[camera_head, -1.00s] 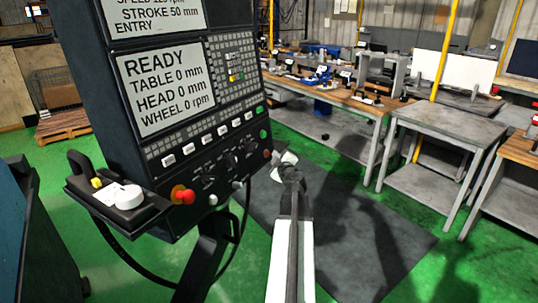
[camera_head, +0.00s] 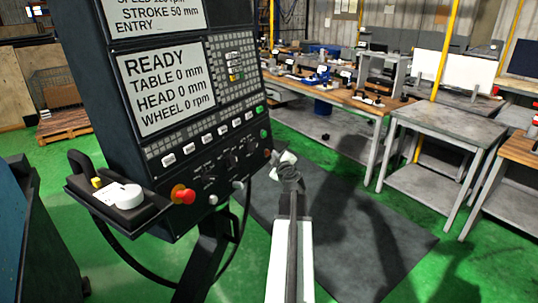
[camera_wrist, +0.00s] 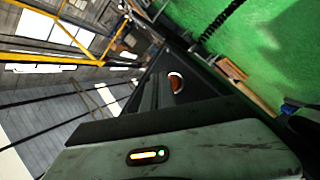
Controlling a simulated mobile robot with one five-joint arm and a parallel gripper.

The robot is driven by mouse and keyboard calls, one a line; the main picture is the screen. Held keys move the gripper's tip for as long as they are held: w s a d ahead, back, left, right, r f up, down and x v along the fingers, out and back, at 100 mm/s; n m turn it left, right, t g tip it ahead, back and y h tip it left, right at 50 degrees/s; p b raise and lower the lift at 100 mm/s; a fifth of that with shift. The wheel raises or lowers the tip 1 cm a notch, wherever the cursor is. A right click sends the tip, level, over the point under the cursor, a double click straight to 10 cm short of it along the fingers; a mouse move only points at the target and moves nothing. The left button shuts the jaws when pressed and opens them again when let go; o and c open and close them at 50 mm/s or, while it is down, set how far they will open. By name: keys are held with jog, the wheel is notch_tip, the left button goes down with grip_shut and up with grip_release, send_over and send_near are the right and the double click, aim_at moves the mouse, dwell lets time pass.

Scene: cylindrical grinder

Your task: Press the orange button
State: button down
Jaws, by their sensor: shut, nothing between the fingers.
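The orange button (camera_head: 267,153) is a small round button low on the right edge of the dark control panel (camera_head: 190,182). In the wrist view the orange button (camera_wrist: 176,83) shows with a pale ring, just beyond the fingertips. My gripper (camera_head: 274,170) is beside the panel's lower right edge, just right of and slightly below the button. It is shut and empty. In the wrist view the dark fingers of my gripper (camera_wrist: 160,88) point toward the panel near the button. I cannot tell whether they touch it.
A red knob (camera_head: 184,195) on a yellow base and several other knobs sit on the panel's lower face. Green buttons (camera_head: 260,109) are above the orange one. A side shelf with a white dial (camera_head: 127,196) juts left. A metal table (camera_head: 450,125) and workbenches stand behind.

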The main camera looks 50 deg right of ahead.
jog(key=shift+w+f, duration=0.1)
jog(key=shift+w, duration=0.5)
dwell(0.6)
jog(key=shift+s, duration=0.85)
jog(key=shift+s+d+r+p, duration=0.1)
jog(key=shift+s+r+p, duration=0.1)
jog(key=shift+s, duration=0.6)
jog(key=shift+s+d+r+p, duration=0.1)
jog(key=shift+s+r+p, duration=0.1)
jog(key=shift+s, duration=0.65)
jog(key=shift+s+d+r+p, duration=0.1)
jog(key=shift+s+r+p, duration=0.1)
jog(key=shift+s, duration=0.6)
